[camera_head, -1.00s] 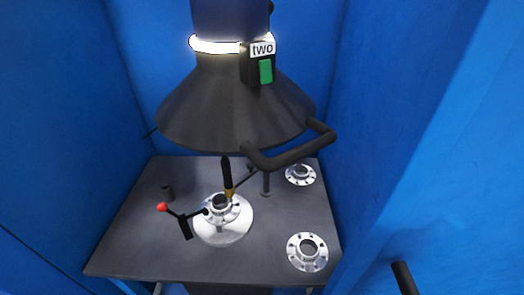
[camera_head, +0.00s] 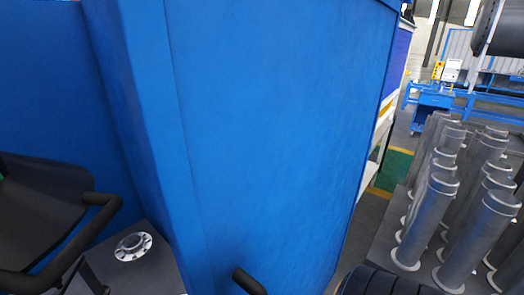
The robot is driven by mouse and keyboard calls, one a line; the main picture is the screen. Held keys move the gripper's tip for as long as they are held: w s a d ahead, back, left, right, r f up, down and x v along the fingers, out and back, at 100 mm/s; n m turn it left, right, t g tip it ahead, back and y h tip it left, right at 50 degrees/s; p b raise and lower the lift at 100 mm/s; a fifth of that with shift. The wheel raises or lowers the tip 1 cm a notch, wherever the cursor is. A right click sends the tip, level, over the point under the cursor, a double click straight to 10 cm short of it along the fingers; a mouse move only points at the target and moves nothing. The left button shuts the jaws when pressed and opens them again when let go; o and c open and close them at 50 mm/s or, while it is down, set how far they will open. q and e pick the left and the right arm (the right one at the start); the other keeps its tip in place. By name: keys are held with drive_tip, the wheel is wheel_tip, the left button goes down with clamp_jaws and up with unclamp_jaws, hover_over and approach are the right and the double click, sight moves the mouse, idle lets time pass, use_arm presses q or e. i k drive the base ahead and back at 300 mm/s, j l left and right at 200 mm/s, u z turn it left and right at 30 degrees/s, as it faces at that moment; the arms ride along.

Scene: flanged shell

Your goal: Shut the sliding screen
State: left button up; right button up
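A large blue panel (camera_head: 270,130), which looks like the screen, fills the middle of the head view. A short dark bar, perhaps its handle (camera_head: 248,281), juts out near its bottom edge; its lower end is cut off by the frame. Left of the panel's edge, the welding bay is partly in view, so the opening on that side is uncovered. Neither of my grippers shows in this view.
In the bay at left are a dark hood with a tubular handle (camera_head: 104,199) and a table with a flange (camera_head: 133,246). Several grey flanged pipes (camera_head: 430,215) stand at right. A black ribbed object (camera_head: 385,282) sits at the bottom. Blue equipment is behind.

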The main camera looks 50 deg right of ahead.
sight(254, 121)
drive_tip(key=l+z, duration=0.15)
drive_tip(key=z, duration=0.35)
drive_tip(key=l+z, duration=0.1)
drive_tip(key=z, duration=0.4)
drive_tip(key=l+z, duration=0.15)
drive_tip(key=z, duration=0.35)
drive_tip(key=l+z, duration=0.1)
drive_tip(key=z, duration=0.4)
drive_tip(key=i+l, duration=0.15)
drive_tip(key=l, duration=0.25)
drive_tip(key=i+l, duration=0.1)
drive_tip(key=l, duration=0.35)
drive_tip(key=i+l, duration=0.15)
drive_tip(key=l, duration=0.25)
drive_tip(key=i+l+z, duration=0.1)
drive_tip(key=l, duration=0.3)
drive_tip(key=i+l, duration=0.2)
drive_tip(key=l, duration=0.2)
drive_tip(key=i+l, duration=0.15)
drive_tip(key=l, duration=0.25)
drive_tip(key=i+l, duration=0.15)
drive_tip(key=l, duration=0.25)
drive_tip(key=i+l, duration=0.15)
drive_tip(key=l, duration=0.25)
drive_tip(key=z, duration=0.05)
